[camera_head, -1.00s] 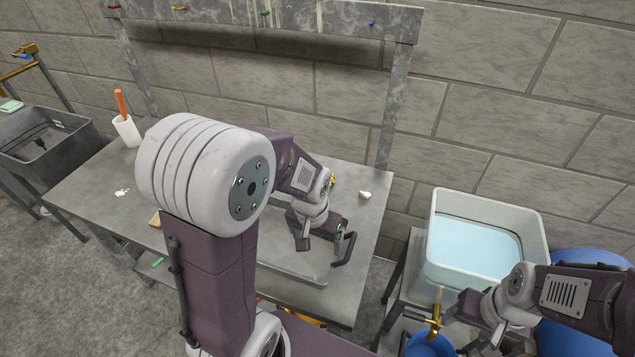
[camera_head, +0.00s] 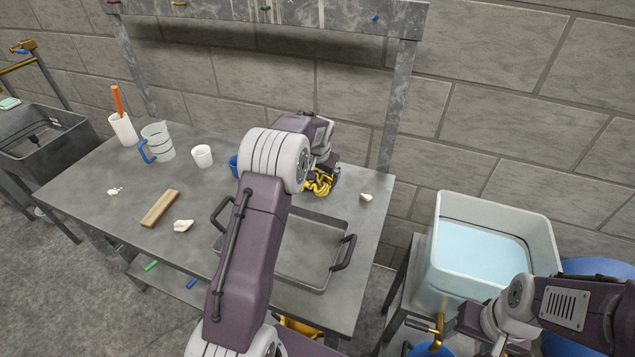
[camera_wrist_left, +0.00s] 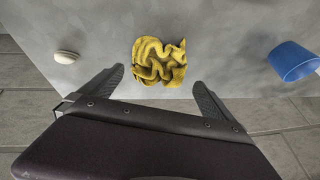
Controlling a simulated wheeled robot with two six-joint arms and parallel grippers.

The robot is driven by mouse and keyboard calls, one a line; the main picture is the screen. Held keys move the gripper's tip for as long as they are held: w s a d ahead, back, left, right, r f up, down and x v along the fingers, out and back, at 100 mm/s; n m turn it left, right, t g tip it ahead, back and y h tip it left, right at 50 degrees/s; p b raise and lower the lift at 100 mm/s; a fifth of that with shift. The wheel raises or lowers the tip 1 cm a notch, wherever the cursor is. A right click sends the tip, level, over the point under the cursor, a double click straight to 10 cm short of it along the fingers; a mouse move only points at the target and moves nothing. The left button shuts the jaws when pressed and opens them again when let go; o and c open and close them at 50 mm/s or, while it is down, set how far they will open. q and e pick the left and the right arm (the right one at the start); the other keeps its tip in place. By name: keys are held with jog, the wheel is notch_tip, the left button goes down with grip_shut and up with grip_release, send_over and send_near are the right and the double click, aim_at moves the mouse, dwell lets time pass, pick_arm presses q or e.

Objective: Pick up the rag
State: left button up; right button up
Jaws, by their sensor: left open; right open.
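The yellow rag (camera_head: 318,183) lies crumpled on the grey table, towards its back right. In the left wrist view the whole rag (camera_wrist_left: 158,60) shows just beyond my left gripper (camera_wrist_left: 158,82). That gripper is open and empty, its two fingers spread on either side of the rag's near edge; whether they touch it cannot be told. In the head view my left arm covers much of this gripper and part of the rag's surroundings. My right gripper (camera_head: 462,318) is open at the lower right, by the pale tub, away from the rag.
A blue cup (camera_wrist_left: 292,62) and a whitish lump (camera_wrist_left: 67,57) flank the rag. A handled metal tray (camera_head: 310,262) lies in front. A wooden block (camera_head: 160,208), white cup (camera_head: 202,156) and clear jug (camera_head: 158,142) stand left. A pale tub (camera_head: 432,270) of water is right.

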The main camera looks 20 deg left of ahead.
aim_at(318, 179)
pick_arm(q)
jog(key=x, duration=0.5)
jog(key=shift+d+f, duration=0.1)
jog(key=shift+s, duration=0.1)
jog(key=shift+c, duration=0.9)
jog(key=c, duration=0.8)
jog(key=shift+c, duration=0.2)
notch_tip(318, 179, up, 5)
jog(key=shift+f, duration=0.15)
jog(key=s+r, duration=0.6)
jog(key=s, duration=0.5)
jog(key=shift+s+a+r+b, duration=0.25)
jog(key=shift+s+b, duration=0.1)
jog(key=o, duration=0.6)
jog(key=c, duration=0.5)
